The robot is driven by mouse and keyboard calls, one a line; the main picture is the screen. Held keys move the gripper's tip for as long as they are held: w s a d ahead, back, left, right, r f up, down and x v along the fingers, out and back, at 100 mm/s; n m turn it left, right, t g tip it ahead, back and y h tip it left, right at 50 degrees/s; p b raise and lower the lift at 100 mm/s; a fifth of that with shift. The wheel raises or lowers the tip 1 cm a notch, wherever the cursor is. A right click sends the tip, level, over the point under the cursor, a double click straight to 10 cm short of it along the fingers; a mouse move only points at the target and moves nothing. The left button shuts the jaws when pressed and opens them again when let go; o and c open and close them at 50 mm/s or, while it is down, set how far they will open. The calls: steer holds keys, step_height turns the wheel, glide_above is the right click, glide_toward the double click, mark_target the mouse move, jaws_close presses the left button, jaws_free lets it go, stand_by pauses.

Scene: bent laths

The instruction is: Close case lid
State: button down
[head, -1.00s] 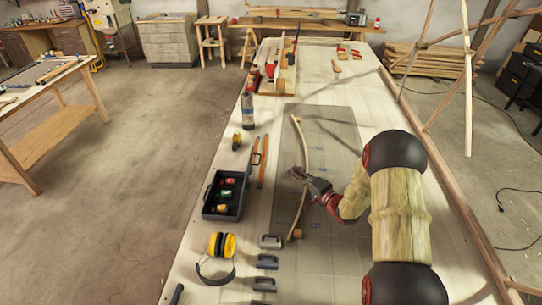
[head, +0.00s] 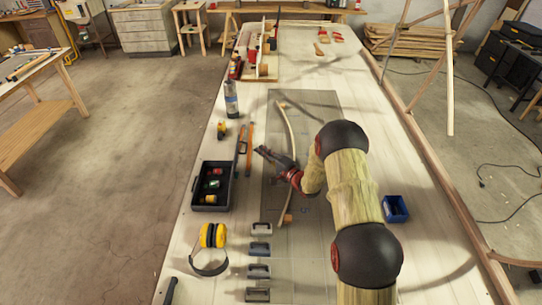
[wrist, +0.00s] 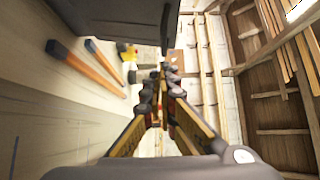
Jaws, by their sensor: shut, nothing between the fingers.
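The dark case (head: 196,197) stands open on the bench, left of the grey mat, with red, green and yellow items inside. Its lid is not clearly distinct from the dark walls in the head view. My gripper (head: 262,152) is shut and empty, to the right of the case and a little apart from it, above the mat's left edge. In the wrist view the fingertips (wrist: 166,72) meet with nothing between them. A large dark form (wrist: 110,18) at the top of that view seems to be the case, close to the fingers.
A bent lath (head: 287,128) lies on the mat (head: 325,108). A spray can (head: 231,100), yellow tape measure (head: 222,129), earmuffs (head: 212,237), several grey clamps (head: 260,249) and a blue box (head: 395,208) stand around.

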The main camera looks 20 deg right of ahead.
steer(key=shift+w+a, duration=0.15)
steer(key=shift+a, duration=0.4)
steer(key=shift+w+a, duration=0.15)
steer(key=shift+a, duration=0.35)
